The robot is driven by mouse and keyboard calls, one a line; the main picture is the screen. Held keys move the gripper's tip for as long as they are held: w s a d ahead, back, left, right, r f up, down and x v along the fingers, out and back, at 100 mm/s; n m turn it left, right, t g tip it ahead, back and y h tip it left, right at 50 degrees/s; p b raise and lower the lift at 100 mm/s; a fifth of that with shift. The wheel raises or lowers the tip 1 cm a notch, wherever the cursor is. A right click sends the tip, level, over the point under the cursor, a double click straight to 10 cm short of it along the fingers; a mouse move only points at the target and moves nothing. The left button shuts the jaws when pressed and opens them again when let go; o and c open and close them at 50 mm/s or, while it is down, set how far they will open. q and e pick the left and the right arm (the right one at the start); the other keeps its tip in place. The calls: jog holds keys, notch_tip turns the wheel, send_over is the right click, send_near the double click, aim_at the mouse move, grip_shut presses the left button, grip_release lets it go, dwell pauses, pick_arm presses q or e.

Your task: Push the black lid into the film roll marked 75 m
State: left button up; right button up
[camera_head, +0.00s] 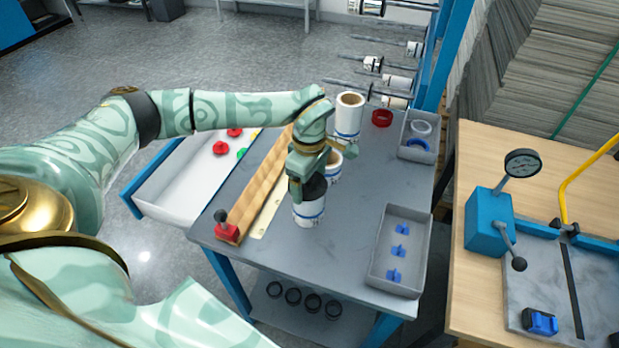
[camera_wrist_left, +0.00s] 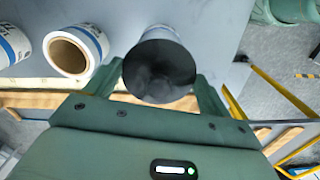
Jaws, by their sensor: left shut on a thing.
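The black lid (camera_head: 314,187) sits at the top of the front white film roll (camera_head: 309,212), which stands upright on the grey table. My left gripper (camera_head: 308,172) is over this roll and shut on the lid. In the left wrist view the lid (camera_wrist_left: 159,70) is between the green fingers, with the roll's white edge (camera_wrist_left: 160,31) just beyond it. I cannot tell how deep the lid sits. A second open roll (camera_head: 334,170) stands close behind, partly hidden by the gripper, and a third open roll (camera_head: 347,120) stands farther back. The 75 m marking is not readable. My right gripper is out of view.
A wooden rail (camera_head: 262,183) with a red knob-topped block (camera_head: 227,232) lies left of the rolls. A grey tray (camera_head: 399,228) with blue parts is at right. A red ring (camera_head: 381,118) lies at the back. The tabletop between roll and tray is clear.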

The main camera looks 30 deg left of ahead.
pick_arm(q)
jog(key=shift+s+f, duration=0.1)
jog(key=shift+f, duration=0.1)
jog(key=o, duration=0.9)
notch_tip(320, 180, up, 16)
jog(key=p, duration=0.3)
jog(key=shift+r, duration=0.15)
